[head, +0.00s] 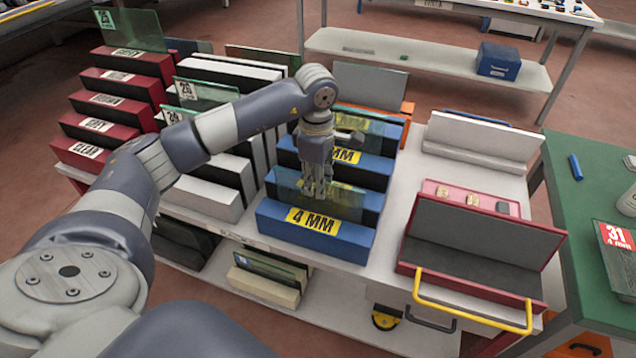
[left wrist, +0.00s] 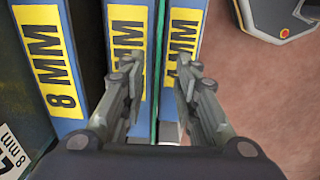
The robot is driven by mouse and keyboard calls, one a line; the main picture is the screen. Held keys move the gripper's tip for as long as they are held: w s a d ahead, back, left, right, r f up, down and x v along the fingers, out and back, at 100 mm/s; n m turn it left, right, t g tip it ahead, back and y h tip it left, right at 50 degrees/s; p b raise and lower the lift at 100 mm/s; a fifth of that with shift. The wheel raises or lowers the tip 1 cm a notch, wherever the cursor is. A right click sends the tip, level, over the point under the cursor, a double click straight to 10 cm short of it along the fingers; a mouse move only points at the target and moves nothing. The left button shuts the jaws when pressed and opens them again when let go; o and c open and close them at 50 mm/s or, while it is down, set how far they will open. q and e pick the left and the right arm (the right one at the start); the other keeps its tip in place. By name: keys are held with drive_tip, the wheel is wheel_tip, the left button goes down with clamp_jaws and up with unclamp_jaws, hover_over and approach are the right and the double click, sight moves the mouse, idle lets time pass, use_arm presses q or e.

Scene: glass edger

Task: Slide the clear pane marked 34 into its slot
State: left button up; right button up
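A greenish clear pane (head: 345,203) stands in the blue rack, just behind the front block marked 4 MM (head: 268,222). In the left wrist view its edge (left wrist: 157,60) is a thin green line between two blue blocks. No number shows on it, so I cannot tell whether it is pane 34. My left gripper (head: 319,190) points down over this pane. In the left wrist view the gripper (left wrist: 160,85) has its fingers apart, one on each side of the pane's edge. My right gripper is out of view.
Left of the blue rack, white blocks hold numbered panes (head: 205,92). Maroon blocks (head: 88,155), the front one marked CLEAR, stand further left. At right are a maroon bin (head: 470,285) with a yellow handle and a green table (head: 575,225) with a pane marked 31.

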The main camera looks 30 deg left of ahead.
use_arm(q)
wheel_tip(320, 180, up, 11)
drive_tip(key=shift+s+f, duration=0.15)
drive_tip(key=shift+s, duration=0.05)
drive_tip(key=shift+d, duration=0.1)
idle(0.5)
